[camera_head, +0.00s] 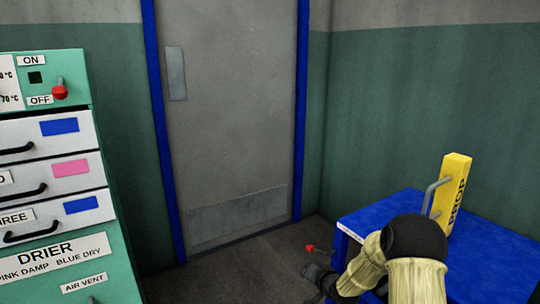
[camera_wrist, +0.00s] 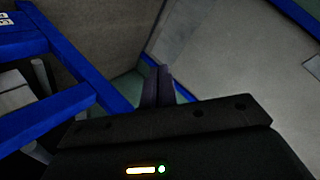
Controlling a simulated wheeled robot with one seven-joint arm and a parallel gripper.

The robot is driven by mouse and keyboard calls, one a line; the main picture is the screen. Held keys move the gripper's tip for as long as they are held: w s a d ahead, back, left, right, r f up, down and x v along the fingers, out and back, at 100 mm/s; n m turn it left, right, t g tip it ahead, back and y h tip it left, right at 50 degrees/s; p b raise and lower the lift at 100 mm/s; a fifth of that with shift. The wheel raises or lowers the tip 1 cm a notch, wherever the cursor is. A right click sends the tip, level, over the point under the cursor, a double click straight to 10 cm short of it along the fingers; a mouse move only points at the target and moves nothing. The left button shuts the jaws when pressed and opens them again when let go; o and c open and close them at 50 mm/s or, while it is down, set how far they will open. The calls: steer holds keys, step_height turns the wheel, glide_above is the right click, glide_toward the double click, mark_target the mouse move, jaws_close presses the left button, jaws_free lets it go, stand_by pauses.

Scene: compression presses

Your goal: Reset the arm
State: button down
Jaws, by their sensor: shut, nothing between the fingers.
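My arm reaches in from the lower right of the head view, beside the blue table (camera_head: 385,212). My gripper (camera_head: 312,270) is a dark shape low at the table's left side, partly hidden by my arm. In the wrist view the fingers (camera_wrist: 156,84) are together, with nothing between them. They point towards the floor and wall area near the grey door (camera_wrist: 225,50).
A green drier cabinet (camera_head: 125,240) with drawers stands at left. A yellow block (camera_head: 456,190) with a grey handle stands on the table. A small red knob (camera_head: 310,248) shows just above my gripper. Floor before the door (camera_head: 230,110) is clear.

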steer(key=s+d+r+n+g+h+p, duration=0.1)
steer(key=s+r+n+g+p, duration=0.15)
steer(key=s+r, duration=0.6)
steer(key=s+d+r+n+g+h+p, duration=0.1)
steer(key=s+r+g+h+p, duration=0.2)
steer(key=s, duration=1)
steer(key=s+d+r+n+g+p, duration=0.1)
steer(key=s+r+g+p, duration=0.2)
steer(key=s+r, duration=0.6)
steer(key=w+p+v, duration=0.2)
steer(key=p+v, duration=1.5)
steer(key=p, duration=0.2)
steer(key=w+r+p+v, duration=0.1)
steer(key=w+p+v, duration=0.2)
steer(key=p+v, duration=1.5)
steer(key=shift+a+r+p, duration=0.15)
steer(key=shift+a+p, duration=0.3)
steer(key=shift+a, duration=0.05)
